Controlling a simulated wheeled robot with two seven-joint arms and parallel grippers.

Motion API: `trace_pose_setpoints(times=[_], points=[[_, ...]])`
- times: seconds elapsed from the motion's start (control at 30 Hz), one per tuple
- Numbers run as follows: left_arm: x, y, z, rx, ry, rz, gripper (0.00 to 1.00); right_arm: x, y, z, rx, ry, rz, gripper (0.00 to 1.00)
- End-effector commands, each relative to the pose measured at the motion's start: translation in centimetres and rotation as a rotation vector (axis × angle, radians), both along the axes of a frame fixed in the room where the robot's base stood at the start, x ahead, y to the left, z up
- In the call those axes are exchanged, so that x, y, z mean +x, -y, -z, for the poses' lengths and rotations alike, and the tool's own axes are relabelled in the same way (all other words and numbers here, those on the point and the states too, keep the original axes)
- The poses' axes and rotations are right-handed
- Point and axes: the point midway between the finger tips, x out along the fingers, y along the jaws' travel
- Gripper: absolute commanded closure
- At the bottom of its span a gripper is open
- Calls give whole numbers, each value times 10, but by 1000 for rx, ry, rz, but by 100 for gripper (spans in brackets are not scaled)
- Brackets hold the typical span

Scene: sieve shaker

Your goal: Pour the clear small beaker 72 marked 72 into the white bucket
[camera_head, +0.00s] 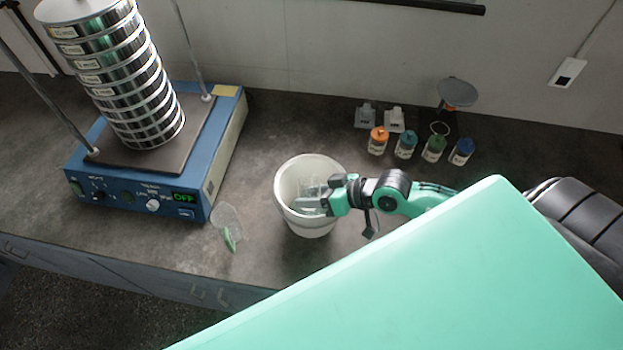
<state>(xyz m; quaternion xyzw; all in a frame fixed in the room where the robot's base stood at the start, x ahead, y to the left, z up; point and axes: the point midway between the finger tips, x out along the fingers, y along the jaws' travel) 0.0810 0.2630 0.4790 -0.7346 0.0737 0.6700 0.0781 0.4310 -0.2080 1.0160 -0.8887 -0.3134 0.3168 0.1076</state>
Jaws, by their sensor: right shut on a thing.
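The white bucket (309,226) stands on the dark bench at the middle of the view. My right gripper (312,204) reaches in from the right over the bucket's mouth. It is shut on the clear small beaker (313,186), which is over or inside the bucket opening. The beaker is see-through and small, so its mark, its exact tilt and its contents cannot be read. My left gripper is not in view.
A blue sieve shaker (150,180) with a tall sieve stack stands at the left. Several small bottles (405,147) stand behind at the right. My large green body part covers the lower right.

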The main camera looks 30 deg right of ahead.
Motion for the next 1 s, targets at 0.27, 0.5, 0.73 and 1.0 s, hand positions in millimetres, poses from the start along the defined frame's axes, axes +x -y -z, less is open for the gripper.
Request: trace_pose_setpoints(times=[0.27, 0.5, 0.73, 1.0], points=[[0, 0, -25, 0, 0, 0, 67, -11, -7, -12, -87, 132, 0, 80], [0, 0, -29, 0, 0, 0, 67, -19, -12, -10, -167, 253, 1, 80], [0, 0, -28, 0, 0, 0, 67, -23, -15, -7, -220, 336, 1, 80], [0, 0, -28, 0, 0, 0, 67, -24, -16, -7, -240, 365, 0, 80]])
